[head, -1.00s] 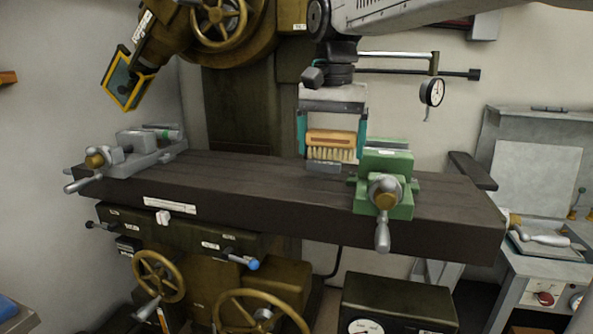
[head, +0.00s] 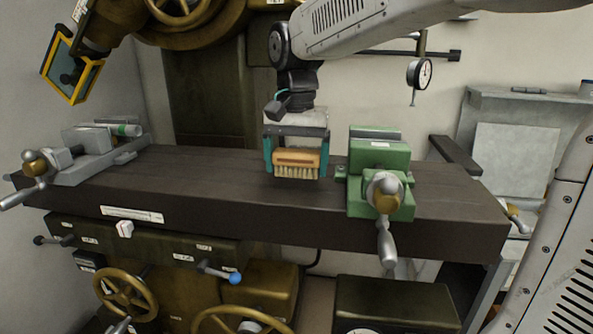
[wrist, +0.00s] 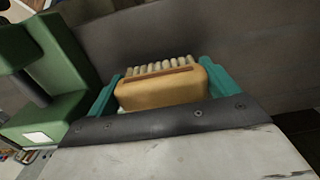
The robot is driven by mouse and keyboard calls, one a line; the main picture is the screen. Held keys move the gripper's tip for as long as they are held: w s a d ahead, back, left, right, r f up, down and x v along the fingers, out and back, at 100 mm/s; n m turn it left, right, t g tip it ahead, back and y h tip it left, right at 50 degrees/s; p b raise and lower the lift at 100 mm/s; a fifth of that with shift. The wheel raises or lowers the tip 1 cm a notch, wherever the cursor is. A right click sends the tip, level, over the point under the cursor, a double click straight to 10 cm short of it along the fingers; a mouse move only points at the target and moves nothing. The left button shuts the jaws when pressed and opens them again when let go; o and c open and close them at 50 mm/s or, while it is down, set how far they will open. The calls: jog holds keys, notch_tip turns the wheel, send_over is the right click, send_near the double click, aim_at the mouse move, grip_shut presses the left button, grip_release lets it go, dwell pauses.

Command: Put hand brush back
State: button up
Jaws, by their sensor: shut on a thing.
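The hand brush (head: 298,163) has an orange-tan wooden block and pale bristles. My gripper (head: 296,160) is shut on it, with one teal finger at each end of the block. In the head view the bristles point down, in front of or just above the dark machine table (head: 240,205); I cannot tell whether they touch it. In the wrist view the brush (wrist: 162,90) sits between the teal fingers (wrist: 160,92), bristles pointing away from the camera.
A green vise (head: 378,170) stands close to the right of my gripper. A grey vise (head: 85,155) is at the table's left end. A dial gauge (head: 420,74) hangs behind on the right. The table between the vises is otherwise clear.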

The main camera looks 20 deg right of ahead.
aim_at(297, 151)
jog(key=shift+f, duration=1.1)
jog(key=o, duration=0.7)
jog(key=shift+f, duration=0.1)
notch_tip(297, 151, up, 12)
jog(key=shift+r, duration=0.15)
